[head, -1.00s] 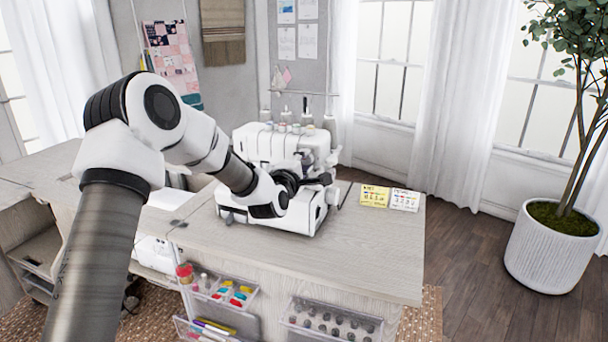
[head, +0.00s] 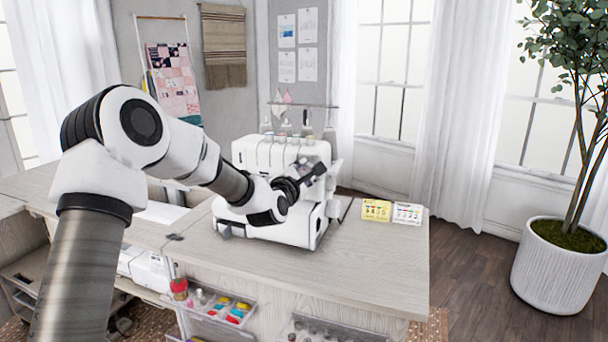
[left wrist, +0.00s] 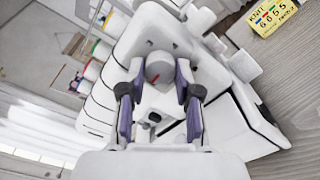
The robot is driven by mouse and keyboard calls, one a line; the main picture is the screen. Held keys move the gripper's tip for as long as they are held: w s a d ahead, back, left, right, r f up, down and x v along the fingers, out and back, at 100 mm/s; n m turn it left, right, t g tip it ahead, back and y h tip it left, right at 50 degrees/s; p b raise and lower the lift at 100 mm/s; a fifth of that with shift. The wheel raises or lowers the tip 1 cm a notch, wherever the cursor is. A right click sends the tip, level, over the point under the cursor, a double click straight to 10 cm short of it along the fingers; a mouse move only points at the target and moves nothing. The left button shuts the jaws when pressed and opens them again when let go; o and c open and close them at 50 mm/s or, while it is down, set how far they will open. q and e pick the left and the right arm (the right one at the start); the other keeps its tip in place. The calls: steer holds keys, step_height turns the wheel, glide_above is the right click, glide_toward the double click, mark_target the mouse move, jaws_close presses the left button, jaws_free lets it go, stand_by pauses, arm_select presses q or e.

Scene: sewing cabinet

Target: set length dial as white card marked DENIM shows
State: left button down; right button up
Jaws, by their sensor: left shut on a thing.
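The white sewing machine (head: 283,156) stands on the cabinet top. In the left wrist view, my left gripper (left wrist: 160,75) has its two purple-padded fingers on either side of a round grey dial (left wrist: 159,66) on the machine, shut on it. In the head view, my left gripper (head: 310,176) is against the machine's right front, hiding the dial. The white card (head: 407,214) lies on the cabinet top right of the machine; its writing is too small to read. My right gripper is not in view.
A yellow card (head: 376,210) lies left of the white one; it reads KNIT in the left wrist view (left wrist: 271,16). Thread spools (left wrist: 92,70) stand at the machine's back. The cabinet top (head: 350,262) is clear in front. Open trays (head: 222,308) hang below its front edge.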

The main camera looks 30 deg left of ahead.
arm_select(q)
steer(key=shift+f, duration=0.1)
steer(key=c, duration=0.8)
jaws_free()
steer(key=shift+s, duration=0.1)
steer(key=v, duration=1.1)
steer(key=shift+s, duration=0.4)
steer(key=shift+f, duration=0.1)
